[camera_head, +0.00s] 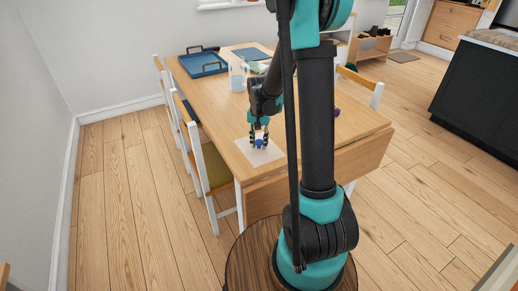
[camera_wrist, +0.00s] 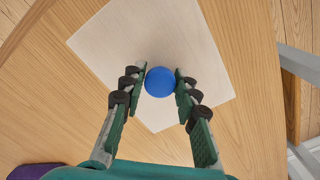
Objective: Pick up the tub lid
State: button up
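A small round blue lid (camera_wrist: 160,82) shows between my gripper's fingertips in the wrist view. It is over a pale square mat (camera_wrist: 112,48) on the wooden table. My gripper (camera_wrist: 161,79) points down, with one dark fingertip on each side of the lid. Both fingertips look touching or very close to its edge; I cannot tell whether they press on it. In the head view the lid (camera_head: 259,143) is partly hidden by my gripper (camera_head: 259,139) near the table's front left corner.
The wooden table (camera_head: 215,95) carries a blue tray (camera_head: 203,64) and a clear container (camera_head: 237,77) farther back. A purple thing (camera_wrist: 35,171) lies at the wrist view's lower left. Chairs (camera_head: 205,165) line the table's left side. Floor at the left is free.

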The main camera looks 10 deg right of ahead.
grip_shut()
jog(key=shift+r, duration=0.1)
